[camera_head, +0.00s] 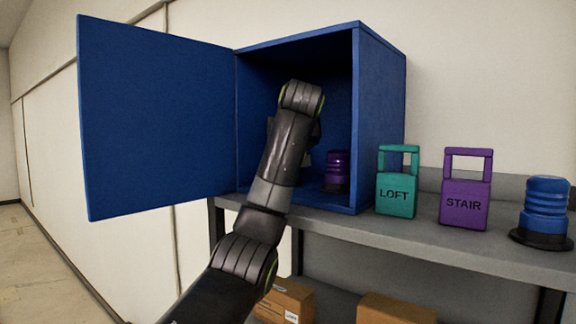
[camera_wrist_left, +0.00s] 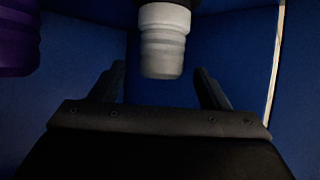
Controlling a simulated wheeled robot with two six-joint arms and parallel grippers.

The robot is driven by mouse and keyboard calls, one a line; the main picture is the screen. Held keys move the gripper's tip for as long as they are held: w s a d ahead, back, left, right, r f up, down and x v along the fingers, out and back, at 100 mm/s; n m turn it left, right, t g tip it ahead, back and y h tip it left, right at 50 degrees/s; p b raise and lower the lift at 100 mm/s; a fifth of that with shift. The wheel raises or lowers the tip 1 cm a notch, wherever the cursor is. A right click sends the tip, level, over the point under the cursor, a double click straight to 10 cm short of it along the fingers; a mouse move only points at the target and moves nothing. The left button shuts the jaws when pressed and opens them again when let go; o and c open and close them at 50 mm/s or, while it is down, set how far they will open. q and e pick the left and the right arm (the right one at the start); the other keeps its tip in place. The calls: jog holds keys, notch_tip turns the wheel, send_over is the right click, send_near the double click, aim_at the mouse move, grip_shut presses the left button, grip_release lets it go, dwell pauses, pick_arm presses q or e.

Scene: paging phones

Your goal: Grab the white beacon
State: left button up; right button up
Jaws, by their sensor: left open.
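The white beacon (camera_wrist_left: 163,40) shows in the left wrist view at top centre, its pale ribbed body hanging from a dark base cut off by the top edge. My left gripper (camera_wrist_left: 161,72) is open, its two dark fingers on either side of the beacon's pale end in the picture. I see a gap on each side and cannot tell the depth between them. In the head view my left arm reaches into the open blue cabinet (camera_head: 380,120) and hides the white beacon and my gripper's fingertips. My right gripper is not in view.
A purple beacon (camera_head: 338,172) stands inside the cabinet at right, also at the wrist view's left edge (camera_wrist_left: 16,42). The cabinet door (camera_head: 155,115) is open to the left. Teal LOFT (camera_head: 396,195) and purple STAIR (camera_head: 465,204) blocks and a blue beacon (camera_head: 545,208) stand outside.

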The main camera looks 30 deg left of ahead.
pick_arm(q)
jog(key=p+x, duration=0.1)
jog(key=x, duration=0.2)
jog(key=shift+r+p, duration=0.15)
jog(key=shift+p, duration=0.15)
jog(key=shift+a, duration=0.15)
grip_shut()
